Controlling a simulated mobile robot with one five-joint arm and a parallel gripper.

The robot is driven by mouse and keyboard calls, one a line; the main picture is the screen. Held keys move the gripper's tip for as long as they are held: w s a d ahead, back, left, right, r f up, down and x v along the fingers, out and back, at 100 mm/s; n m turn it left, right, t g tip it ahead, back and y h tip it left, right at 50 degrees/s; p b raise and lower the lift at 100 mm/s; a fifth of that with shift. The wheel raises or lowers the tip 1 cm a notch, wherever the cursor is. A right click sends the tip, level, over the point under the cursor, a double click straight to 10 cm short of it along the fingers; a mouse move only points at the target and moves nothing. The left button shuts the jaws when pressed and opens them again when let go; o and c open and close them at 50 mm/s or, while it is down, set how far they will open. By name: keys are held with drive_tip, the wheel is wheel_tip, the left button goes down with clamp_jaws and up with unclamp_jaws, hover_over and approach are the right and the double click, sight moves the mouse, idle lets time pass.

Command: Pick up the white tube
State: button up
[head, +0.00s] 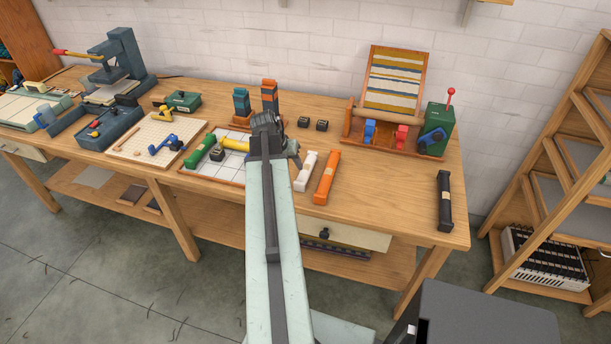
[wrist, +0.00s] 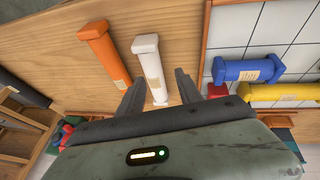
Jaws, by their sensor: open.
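The white tube (head: 306,171) lies on the wooden bench, between the gridded mat and the orange tube (head: 327,177). In the wrist view the white tube (wrist: 149,68) shows between the two dark fingers of my gripper (wrist: 158,80), with its lower end nearest the palm. My gripper is open. One finger is on the orange tube's side and the other on the mat's side. I cannot tell how far the fingers are above the bench. In the head view my arm hides part of the mat and the gripper is partly hidden.
The orange tube (wrist: 104,52) is close beside the left finger. On the gridded mat (wrist: 228,30) lie a blue tube (wrist: 248,70) and a yellow tube (wrist: 285,92). A green tube (head: 200,150) is further left, and a black tube (head: 444,200) lies far right. Bench between orange and black is clear.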

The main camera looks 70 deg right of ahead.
sight(302, 173)
drive_tip(key=shift+s+d+m, duration=0.15)
drive_tip(key=shift+s+d, duration=0.15)
drive_tip(key=shift+s, duration=0.2)
drive_tip(key=shift+s+d+m, duration=0.15)
drive_tip(key=shift+s+d, duration=0.1)
drive_tip(key=shift+s, duration=0.2)
drive_tip(key=b+x, duration=0.3)
drive_tip(key=x, duration=0.1)
drive_tip(key=b+x, duration=0.4)
drive_tip(key=shift+w+a+f+b, duration=0.1)
drive_tip(key=shift+a+f+b, duration=0.05)
drive_tip(key=shift+a+b, duration=0.15)
clamp_jaws()
